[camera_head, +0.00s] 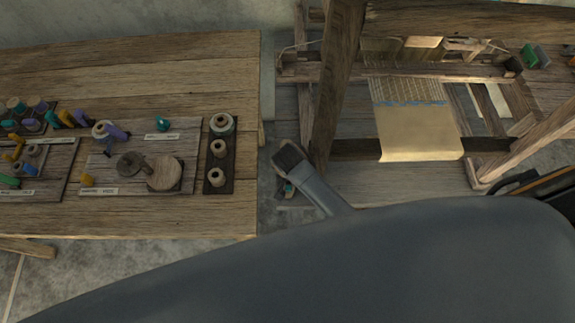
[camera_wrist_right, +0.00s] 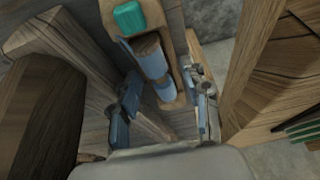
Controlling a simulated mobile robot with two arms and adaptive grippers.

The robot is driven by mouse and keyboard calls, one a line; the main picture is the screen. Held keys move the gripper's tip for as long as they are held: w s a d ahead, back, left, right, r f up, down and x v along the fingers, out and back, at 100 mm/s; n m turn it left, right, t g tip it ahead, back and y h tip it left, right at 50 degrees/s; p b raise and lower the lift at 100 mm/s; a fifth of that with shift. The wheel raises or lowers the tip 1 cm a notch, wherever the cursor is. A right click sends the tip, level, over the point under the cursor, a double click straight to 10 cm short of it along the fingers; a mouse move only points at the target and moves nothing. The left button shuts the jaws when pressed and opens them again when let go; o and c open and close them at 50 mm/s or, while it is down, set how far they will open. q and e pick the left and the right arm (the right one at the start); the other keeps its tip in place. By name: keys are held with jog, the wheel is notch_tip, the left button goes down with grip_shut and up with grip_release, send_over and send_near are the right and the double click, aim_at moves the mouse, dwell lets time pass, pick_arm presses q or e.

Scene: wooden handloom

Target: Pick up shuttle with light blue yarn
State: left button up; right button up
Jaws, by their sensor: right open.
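The shuttle (camera_wrist_right: 181,93) with light blue yarn (camera_wrist_right: 151,58) shows in the right wrist view, a long wooden body with a blue wound bobbin in it. A teal block (camera_wrist_right: 130,17) sits by its far end. My right gripper (camera_wrist_right: 165,106) is open, one finger on each side of the shuttle's near part. I cannot tell whether the fingers touch it. In the head view a grey arm section of mine ends between table and loom, and the fingertips there cannot be made out. My left gripper is not in view.
A wooden table (camera_head: 215,75) with yarn spools and trays stands at left. The wooden loom (camera_head: 337,85) with cream cloth (camera_head: 418,132) stands at right. In the right wrist view, wooden beams (camera_wrist_right: 255,75) flank the gripper closely, and green prongs (camera_wrist_right: 300,130) lie at right.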

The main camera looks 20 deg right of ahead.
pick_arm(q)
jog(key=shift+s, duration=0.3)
pick_arm(e)
jog(key=shift+f, duration=0.1)
jog(key=c, duration=0.9)
